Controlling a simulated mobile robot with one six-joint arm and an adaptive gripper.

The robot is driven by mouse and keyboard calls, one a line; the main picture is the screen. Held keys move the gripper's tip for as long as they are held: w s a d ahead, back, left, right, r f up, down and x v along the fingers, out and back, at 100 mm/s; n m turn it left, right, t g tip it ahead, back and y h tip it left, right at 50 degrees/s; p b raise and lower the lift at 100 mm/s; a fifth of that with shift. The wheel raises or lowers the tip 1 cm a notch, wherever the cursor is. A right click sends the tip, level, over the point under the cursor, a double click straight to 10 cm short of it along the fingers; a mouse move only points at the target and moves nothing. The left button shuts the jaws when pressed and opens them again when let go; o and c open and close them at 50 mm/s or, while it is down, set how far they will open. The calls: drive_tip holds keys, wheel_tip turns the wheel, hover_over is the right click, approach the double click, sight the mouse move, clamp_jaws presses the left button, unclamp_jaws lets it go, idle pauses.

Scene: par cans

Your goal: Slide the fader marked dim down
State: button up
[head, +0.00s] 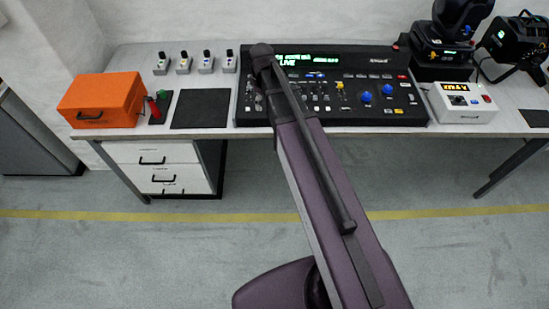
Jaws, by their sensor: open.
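The black lighting console (388,62) stands on the bench at the middle, with a lit green screen reading "LIVE" at its upper left. Several small faders (327,97) stand in its left and middle part, one with a yellow cap (340,85). Their labels are too small to read, so I cannot tell which is marked dim. My purple arm crosses the console's left part and hides some of its controls. I cannot make out my gripper or its fingers in the head view.
On the bench (212,138), an orange case (102,100), a red-and-green handle, a black mat (200,108) and several small switch boxes are left of the console. Right are a white box (461,103) and stage lamps (443,35). White drawers (152,153) stand below; the floor in front is clear.

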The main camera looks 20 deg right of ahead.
drive_tip(key=s+f+m+b, duration=0.7)
drive_tip(key=s+f+b, duration=0.5)
drive_tip(key=f+b, duration=0.2)
drive_tip(key=shift+s+f, duration=0.25)
drive_tip(key=shift+s, duration=0.05)
idle(0.4)
drive_tip(key=shift+c, duration=0.4)
drive_tip(key=s, duration=0.3)
drive_tip(key=shift+m, duration=0.3)
